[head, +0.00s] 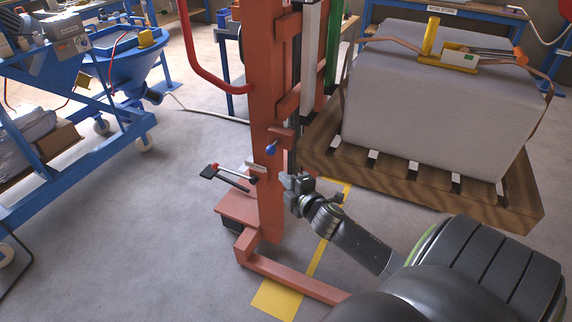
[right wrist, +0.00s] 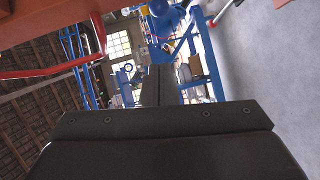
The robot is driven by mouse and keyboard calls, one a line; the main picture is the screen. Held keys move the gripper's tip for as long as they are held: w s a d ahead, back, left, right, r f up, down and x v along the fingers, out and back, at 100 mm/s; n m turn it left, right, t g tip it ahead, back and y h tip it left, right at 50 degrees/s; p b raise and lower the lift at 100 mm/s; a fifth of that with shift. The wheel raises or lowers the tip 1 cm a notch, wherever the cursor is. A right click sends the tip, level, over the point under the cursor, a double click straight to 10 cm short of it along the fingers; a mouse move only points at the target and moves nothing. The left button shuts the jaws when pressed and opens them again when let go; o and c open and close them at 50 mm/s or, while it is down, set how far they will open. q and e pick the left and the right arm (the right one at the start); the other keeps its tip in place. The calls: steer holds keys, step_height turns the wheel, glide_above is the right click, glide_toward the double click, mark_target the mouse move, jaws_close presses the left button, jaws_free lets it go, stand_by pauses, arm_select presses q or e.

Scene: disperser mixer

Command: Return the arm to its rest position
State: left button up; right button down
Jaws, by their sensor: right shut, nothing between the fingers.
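My right arm reaches in from the lower right in the head view. In the right wrist view the shut fingers (right wrist: 158,85) show as dark upright bars with nothing held. My left gripper is not in view.
A wooden pallet (head: 520,205) with a grey wrapped load (head: 440,95) stands right of the column. A blue hopper frame (head: 130,65) on casters stands at left. The mixer's base leg (head: 290,280) crosses the floor in front.

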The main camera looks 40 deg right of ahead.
stand_by(0.3)
steer(key=s+f+m+g, duration=0.3)
steer(key=s+f, duration=0.2)
steer(key=f, duration=0.5)
steer(key=s+f+m+g, duration=0.2)
steer(key=s+f, duration=0.3)
steer(key=f, duration=0.5)
steer(key=s+f+m+g, duration=0.3)
steer(key=s+f, duration=0.2)
steer(key=f, duration=0.5)
steer(key=s+a+f+m+g, duration=0.2)
steer(key=s+a+f, duration=0.2)
steer(key=s, duration=0.5)
steer(key=s+a+f+m+g+y, duration=0.1)
steer(key=s+a+f, duration=0.3)
steer(key=s+f, duration=0.4)
steer(key=s+a+f+m+g, duration=0.4)
steer(key=s+f, duration=0.2)
steer(key=s, duration=0.6)
steer(key=shift+y, duration=0.4)
steer(key=shift+s, duration=0.15)
